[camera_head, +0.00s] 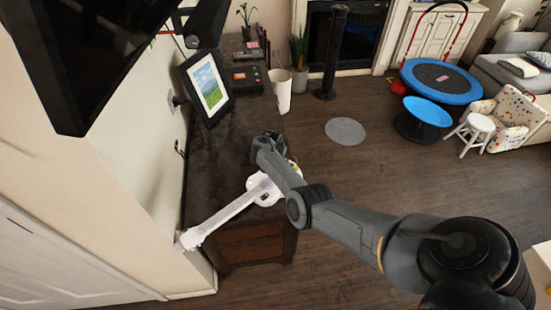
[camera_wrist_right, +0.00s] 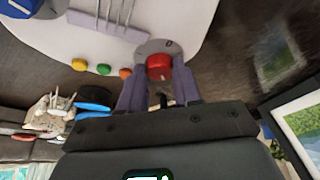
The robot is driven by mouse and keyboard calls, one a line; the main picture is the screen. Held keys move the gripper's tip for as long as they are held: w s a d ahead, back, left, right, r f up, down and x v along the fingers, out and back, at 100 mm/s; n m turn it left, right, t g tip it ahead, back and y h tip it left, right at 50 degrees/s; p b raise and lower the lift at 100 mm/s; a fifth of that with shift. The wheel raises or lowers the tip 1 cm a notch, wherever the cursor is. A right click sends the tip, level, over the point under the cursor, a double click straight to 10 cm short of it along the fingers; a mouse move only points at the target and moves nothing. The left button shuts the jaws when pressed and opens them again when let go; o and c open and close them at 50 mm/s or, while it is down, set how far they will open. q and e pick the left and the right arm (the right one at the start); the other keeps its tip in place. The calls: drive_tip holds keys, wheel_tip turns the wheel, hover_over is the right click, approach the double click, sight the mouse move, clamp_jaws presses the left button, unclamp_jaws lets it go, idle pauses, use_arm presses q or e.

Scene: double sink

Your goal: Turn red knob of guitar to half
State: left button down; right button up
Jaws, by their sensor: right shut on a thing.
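A white toy guitar (camera_head: 222,216) lies across the dark cabinet top, its neck pointing to the lower left. In the right wrist view its white body (camera_wrist_right: 60,45) fills the upper left, with strings and a pale purple bridge (camera_wrist_right: 105,25). The red knob (camera_wrist_right: 158,66) sits on a grey round dial plate (camera_wrist_right: 150,47). My right gripper (camera_wrist_right: 158,78) has its two purple-grey fingers on either side of the red knob and is shut on it. In the head view, my right arm partly covers the guitar body and hides the knob. My left gripper is not in view.
Yellow (camera_wrist_right: 79,65), green (camera_wrist_right: 103,69) and orange (camera_wrist_right: 125,73) buttons lie beside the dial. A picture frame (camera_head: 207,87) stands on the cabinet (camera_head: 215,150) by the wall. A white vase (camera_head: 281,90) stands beyond. Open wooden floor lies right of the cabinet.

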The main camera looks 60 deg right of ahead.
drive_tip(key=o, duration=1)
drive_tip(key=shift+o, duration=0.3)
drive_tip(key=shift+r, duration=0.1)
drive_tip(key=shift+a+r+p, duration=0.25)
drive_tip(key=shift+r+p, duration=0.2)
drive_tip(key=shift+r, duration=0.1)
drive_tip(key=p+v, duration=0.3)
drive_tip(key=v, duration=0.6)
drive_tip(key=shift+s+r+p, duration=0.15)
drive_tip(key=shift+r+p, duration=0.05)
drive_tip(key=shift+p, duration=0.2)
